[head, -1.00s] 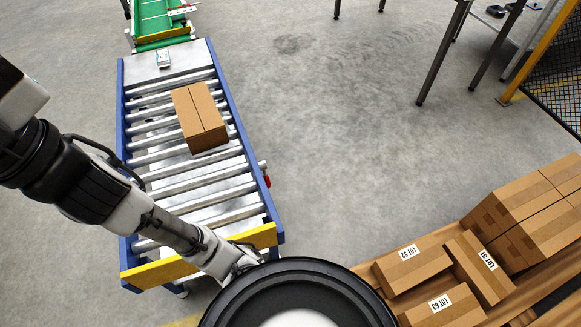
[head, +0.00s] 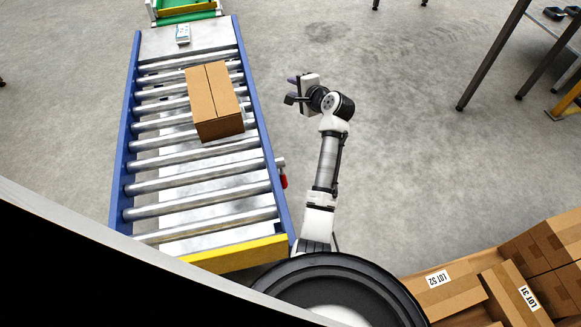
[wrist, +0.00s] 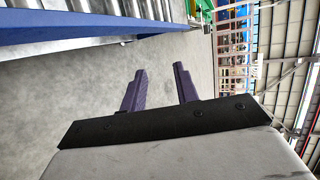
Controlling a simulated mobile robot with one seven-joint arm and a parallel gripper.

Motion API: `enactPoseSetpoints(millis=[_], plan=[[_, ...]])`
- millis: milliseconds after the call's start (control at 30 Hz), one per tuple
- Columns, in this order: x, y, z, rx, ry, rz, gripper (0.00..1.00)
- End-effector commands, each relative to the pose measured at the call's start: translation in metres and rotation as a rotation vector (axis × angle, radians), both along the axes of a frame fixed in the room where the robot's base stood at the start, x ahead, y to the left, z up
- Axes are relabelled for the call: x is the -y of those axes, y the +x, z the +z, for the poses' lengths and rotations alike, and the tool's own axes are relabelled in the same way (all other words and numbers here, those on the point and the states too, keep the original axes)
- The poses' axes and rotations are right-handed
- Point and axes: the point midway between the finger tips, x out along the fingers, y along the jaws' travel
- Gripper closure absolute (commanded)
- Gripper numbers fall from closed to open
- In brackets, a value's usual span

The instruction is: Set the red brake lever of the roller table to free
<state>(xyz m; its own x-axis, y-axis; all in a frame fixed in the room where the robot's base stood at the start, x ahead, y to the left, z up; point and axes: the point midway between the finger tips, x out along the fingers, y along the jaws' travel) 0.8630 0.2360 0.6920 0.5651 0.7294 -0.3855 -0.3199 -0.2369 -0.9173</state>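The roller table (head: 262,130) has blue side rails, metal rollers and a yellow end bar. The red brake lever (head: 284,181) sits on the outside of its right rail, toward the near end, and looks small. My gripper (head: 290,90) is to the right of the table, farther along than the lever and apart from it. In the wrist view my gripper's two dark fingers (wrist: 159,88) stand apart with only floor between them. The lever does not show in the wrist view, where the blue rail (wrist: 70,32) runs along the top left.
A cardboard box (head: 214,103) lies on the rollers. A small pale device (head: 183,33) sits on the far end plate. Boxes with lot labels (head: 445,297) stand at the lower right. A dark-legged table (head: 492,55) is at the upper right. The floor (head: 430,170) right of my arm is clear.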

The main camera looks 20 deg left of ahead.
Motion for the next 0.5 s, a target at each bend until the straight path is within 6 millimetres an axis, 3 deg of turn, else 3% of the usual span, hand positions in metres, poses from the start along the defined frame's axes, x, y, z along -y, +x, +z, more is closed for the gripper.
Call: enactPoseSetpoints(millis=[33, 100, 200, 333, 500], plan=[[0.031, -0.004, -0.067, -0.21, 0.064, -0.019, 0.7], [0.068, -0.023, -0.138, -0.512, 0.19, -0.032, 0.7], [0.111, -0.064, -0.209, -0.901, 0.395, -0.027, 0.7], [0.149, -0.115, -0.257, -1.262, 0.639, 0.023, 0.7], [0.173, -0.152, -0.274, -1.482, 0.817, 0.102, 0.7]])
